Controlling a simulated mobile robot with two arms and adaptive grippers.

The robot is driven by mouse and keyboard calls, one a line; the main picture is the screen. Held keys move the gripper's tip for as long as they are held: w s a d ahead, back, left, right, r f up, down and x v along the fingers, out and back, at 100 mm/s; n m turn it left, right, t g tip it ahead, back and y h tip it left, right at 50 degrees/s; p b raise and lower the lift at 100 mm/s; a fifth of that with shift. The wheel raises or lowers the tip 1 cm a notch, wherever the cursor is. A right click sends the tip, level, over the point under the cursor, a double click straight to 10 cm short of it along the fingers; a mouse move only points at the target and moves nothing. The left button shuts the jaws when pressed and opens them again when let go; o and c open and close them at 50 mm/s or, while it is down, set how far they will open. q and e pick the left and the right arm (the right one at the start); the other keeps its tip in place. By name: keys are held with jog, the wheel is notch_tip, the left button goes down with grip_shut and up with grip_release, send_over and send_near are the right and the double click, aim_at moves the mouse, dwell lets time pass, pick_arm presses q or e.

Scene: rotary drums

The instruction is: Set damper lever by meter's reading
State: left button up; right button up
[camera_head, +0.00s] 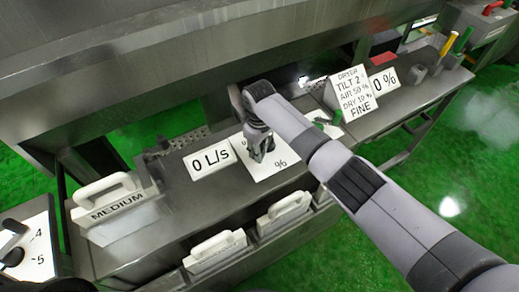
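My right gripper (261,147) points down over a white dial plate (270,164) marked with "%". Its fingers cover the middle of the plate, so any lever there is hidden, and I cannot tell whether they are shut on it. A white meter sign (210,160) reading "0 L/s" stands just left of that plate. Another sign (383,82) reads "0 %" farther right. A white card (354,94) reads "DRYER TILT 2°, AIR 50 %, DRY 10 %, FINE".
A green-handled lever (326,123) stands partly behind my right arm. A numbered dial (30,248) is at lower left. Yellow and orange handles (456,40) stand at upper right.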

jog(key=o, duration=0.4)
jog(key=shift+a, duration=0.1)
jog(key=shift+o, duration=0.2)
jog(key=shift+r, duration=0.1)
notch_tip(320, 180, up, 12)
jog(key=shift+f, duration=0.1)
dwell(0.5)
